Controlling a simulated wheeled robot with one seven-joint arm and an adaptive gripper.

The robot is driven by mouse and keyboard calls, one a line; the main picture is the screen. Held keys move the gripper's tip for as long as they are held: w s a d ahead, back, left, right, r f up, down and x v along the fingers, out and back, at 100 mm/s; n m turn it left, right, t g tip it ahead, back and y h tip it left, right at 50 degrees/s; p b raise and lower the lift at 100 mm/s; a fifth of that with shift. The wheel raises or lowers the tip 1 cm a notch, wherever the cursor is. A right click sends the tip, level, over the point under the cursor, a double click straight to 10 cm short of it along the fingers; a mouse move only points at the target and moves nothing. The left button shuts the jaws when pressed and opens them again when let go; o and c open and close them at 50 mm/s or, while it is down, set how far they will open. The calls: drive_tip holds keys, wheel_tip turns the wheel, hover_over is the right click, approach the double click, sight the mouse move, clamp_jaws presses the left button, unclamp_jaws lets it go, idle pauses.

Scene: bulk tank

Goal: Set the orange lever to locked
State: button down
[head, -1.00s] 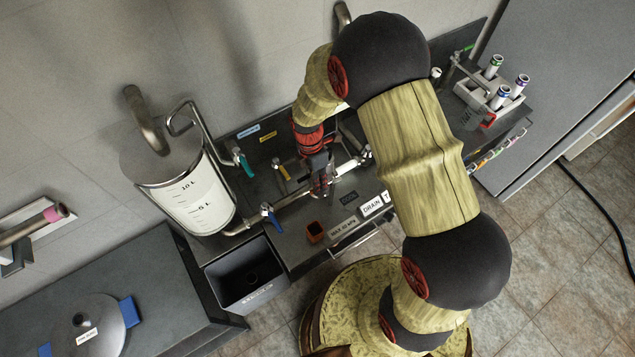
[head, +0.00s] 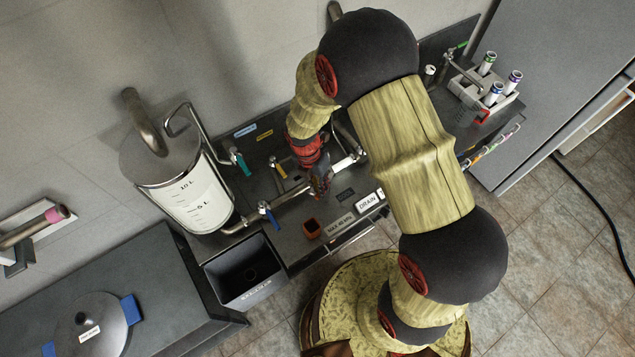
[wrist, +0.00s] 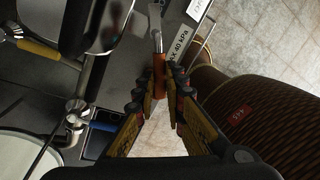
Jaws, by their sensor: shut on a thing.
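The orange lever (wrist: 159,68) shows in the wrist view as an orange grip on a flat metal stem, between my fingertips. My gripper (wrist: 158,80) is shut on the orange grip, with a finger on each side. In the head view my gripper (head: 321,192) points down at the pipework on the dark bench, and it hides the lever there. I cannot read the lever's locked mark in either view.
A yellow lever (head: 279,170), a blue lever (head: 270,213) and a teal lever (head: 243,163) are left of my gripper. The white tank (head: 195,203) and dark bin (head: 245,272) are further left.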

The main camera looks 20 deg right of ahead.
drive_tip(key=shift+s+d+r+n+t+h+p, duration=0.1)
drive_tip(key=shift+s+d+n+t+p, duration=0.2)
drive_tip(key=shift+d+n+p, duration=1.1)
drive_tip(key=shift+s+d+f+n+t+h+p, duration=0.25)
drive_tip(key=shift+n+p, duration=0.5)
drive_tip(key=shift+n, duration=1.5)
drive_tip(key=shift+s+d+r+n+t+y+p, duration=0.1)
drive_tip(key=shift+s+d+r+n+t+p, duration=0.35)
drive_tip(key=shift+n+p, duration=1.05)
drive_tip(key=shift+w+d+f+n+b, duration=0.2)
drive_tip(key=shift+w+d+n+b, duration=0.1)
drive_tip(key=shift+n+b, duration=0.15)
drive_tip(key=c, duration=2.1)
unclamp_jaws()
drive_tip(key=shift+s, duration=0.1)
drive_tip(key=shift+c, duration=0.2)
wheel_tip(320, 180, up, 12)
drive_tip(key=a, duration=0.2)
drive_tip(key=shift+s+a+f, duration=0.15)
drive_tip(key=shift+s+f, duration=0.05)
drive_tip(key=shift+s, duration=0.1)
